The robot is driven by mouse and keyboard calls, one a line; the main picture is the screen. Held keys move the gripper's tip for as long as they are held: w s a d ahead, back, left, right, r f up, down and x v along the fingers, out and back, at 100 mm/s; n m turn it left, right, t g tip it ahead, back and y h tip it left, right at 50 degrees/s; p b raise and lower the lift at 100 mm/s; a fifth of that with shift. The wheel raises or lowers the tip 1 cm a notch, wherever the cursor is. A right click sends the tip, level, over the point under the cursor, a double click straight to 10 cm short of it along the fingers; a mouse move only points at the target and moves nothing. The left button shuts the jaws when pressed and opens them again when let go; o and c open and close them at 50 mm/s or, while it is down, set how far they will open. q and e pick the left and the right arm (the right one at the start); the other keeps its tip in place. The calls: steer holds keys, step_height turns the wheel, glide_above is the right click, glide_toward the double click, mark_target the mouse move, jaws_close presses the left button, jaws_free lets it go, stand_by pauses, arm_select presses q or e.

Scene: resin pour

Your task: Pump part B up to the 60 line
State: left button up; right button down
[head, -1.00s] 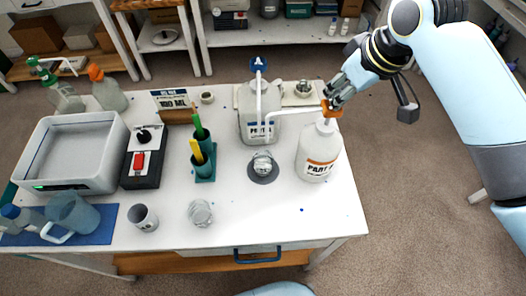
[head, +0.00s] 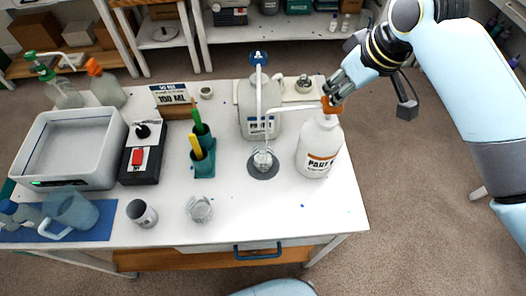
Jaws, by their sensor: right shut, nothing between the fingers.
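The part B bottle (head: 316,150) is white with an orange label and stands upright at the right of the table. Its orange pump head (head: 331,105) carries a long white spout (head: 290,109) reaching left and bending down over a clear cup (head: 263,159). The cup stands on a dark round disc (head: 263,173). Its lines and fill level are too small to read. My right gripper (head: 334,95) is shut and empty, right at the top of the orange pump head; I cannot tell whether it touches. My left gripper is not in view.
The part A jug (head: 250,122) with a blue pump top (head: 258,58) stands behind the cup. A teal holder (head: 204,167), a black device (head: 140,165), a grey basin (head: 38,152) and another clear cup (head: 199,209) are further left. The front right of the table is clear.

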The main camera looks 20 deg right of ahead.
steer(key=shift+s+f+b, duration=0.1)
steer(key=shift+f+b, duration=0.2)
steer(key=shift+f, duration=0.8)
steer(key=shift+r+p, duration=0.95)
steer(key=shift+r, duration=1.05)
